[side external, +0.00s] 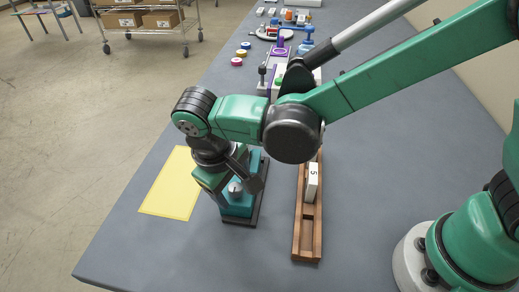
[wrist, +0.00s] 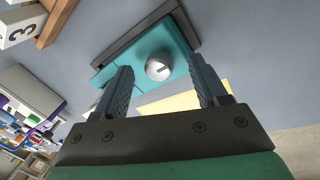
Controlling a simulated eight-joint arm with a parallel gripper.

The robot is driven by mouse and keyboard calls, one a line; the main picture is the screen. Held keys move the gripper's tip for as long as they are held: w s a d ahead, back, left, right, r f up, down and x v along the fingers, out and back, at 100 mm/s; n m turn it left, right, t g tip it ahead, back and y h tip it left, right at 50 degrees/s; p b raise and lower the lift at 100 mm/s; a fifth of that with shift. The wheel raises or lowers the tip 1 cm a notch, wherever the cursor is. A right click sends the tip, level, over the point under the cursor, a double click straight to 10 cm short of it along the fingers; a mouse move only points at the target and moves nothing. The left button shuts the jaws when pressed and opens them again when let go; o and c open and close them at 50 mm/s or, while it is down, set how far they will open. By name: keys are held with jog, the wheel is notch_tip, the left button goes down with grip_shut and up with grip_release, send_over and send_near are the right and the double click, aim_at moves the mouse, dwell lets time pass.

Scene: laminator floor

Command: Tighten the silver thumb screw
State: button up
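The silver thumb screw (side external: 235,188) is a round knob with a dark line across its top. It sits on a teal block (side external: 238,208) with a dark base plate. In the wrist view the screw (wrist: 158,68) appears between my two fingers, with a visible gap on each side. My gripper (wrist: 161,65) is open and empty. In the side external view my gripper (side external: 232,182) is at the block, close around the screw, and my wrist covers part of the block. I cannot tell how far the fingertips are above the block's top.
A yellow sheet (side external: 170,188) lies left of the block. A wooden rack (side external: 307,238) with a white block marked 5 (side external: 313,183) stands close on the right. Several coloured items, including a purple one (side external: 280,46), crowd the far end of the grey table (side external: 155,250). The near table is clear.

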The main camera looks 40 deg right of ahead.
jog(key=shift+v, duration=2.85)
jog(key=shift+f, duration=0.1)
jog(key=shift+d, duration=0.1)
jog(key=s+d+r+m+t+y, duration=0.1)
jog(key=d+m+t, duration=0.1)
jog(key=d, duration=0.8)
jog(key=s+d+r+m+t+y, duration=0.1)
jog(key=d+t, duration=0.3)
jog(key=d, duration=0.6)
jog(key=shift+s+r+m, duration=0.2)
jog(key=shift+r+m, duration=0.25)
jog(key=shift+m, duration=0.05)
